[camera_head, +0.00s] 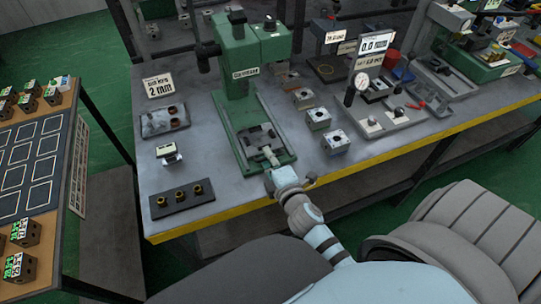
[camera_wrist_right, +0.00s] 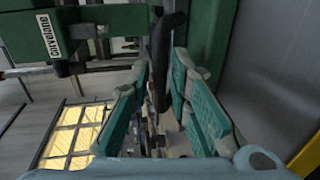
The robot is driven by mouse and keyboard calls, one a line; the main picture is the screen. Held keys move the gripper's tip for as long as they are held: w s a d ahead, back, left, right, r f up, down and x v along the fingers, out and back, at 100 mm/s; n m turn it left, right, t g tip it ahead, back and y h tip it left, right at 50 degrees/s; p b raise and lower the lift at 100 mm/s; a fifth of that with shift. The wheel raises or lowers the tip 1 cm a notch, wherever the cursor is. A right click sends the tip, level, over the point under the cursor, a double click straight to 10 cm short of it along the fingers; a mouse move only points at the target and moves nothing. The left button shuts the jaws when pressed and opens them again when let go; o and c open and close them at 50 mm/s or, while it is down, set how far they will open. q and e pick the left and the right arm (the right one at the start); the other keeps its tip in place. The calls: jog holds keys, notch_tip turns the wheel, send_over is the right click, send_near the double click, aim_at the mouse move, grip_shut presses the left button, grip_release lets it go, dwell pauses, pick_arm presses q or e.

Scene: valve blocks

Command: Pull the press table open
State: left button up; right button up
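The green press (camera_head: 237,60) stands on the grey bench, with a green base (camera_head: 249,118). Its press table (camera_head: 262,137), a grey metal piece, sits low on that base. My right gripper (camera_head: 269,160) reaches over the bench's front edge to the front of the press table. In the right wrist view the two teal fingers (camera_wrist_right: 160,85) stand apart, with a dark bar (camera_wrist_right: 166,50) and small metal parts seen between them. I cannot tell whether the fingers touch any of these. The press (camera_wrist_right: 80,30) fills the top of that view. My left gripper is not in view.
A black block with brass rings (camera_head: 181,197) lies left of the gripper. Metal valve blocks (camera_head: 318,119) stand right of the press. A dial gauge stand (camera_head: 357,85) is further right. The bench's yellow front edge (camera_head: 350,172) runs below my right wrist.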

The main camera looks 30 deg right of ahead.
jog(key=v, duration=1.2)
jog(key=s+f+m+g+y, duration=0.1)
jog(key=s+f+m+g, duration=0.25)
jog(key=f, duration=0.85)
jog(key=s+f+m+g+y, duration=0.1)
jog(key=s+f+m+g, duration=0.25)
jog(key=f, duration=0.95)
jog(key=s+d+f+m+g, duration=0.1)
jog(key=s+f+m+g, duration=0.2)
jog(key=s+f, duration=0.4)
jog(key=s+d+f+m+g, duration=0.2)
jog(key=s+f+m+g, duration=0.2)
jog(key=s, duration=0.9)
notch_tip(320, 180, down, 3)
jog(key=shift+d+f+m, duration=0.1)
jog(key=shift+d+m, duration=0.05)
jog(key=shift+m, duration=0.75)
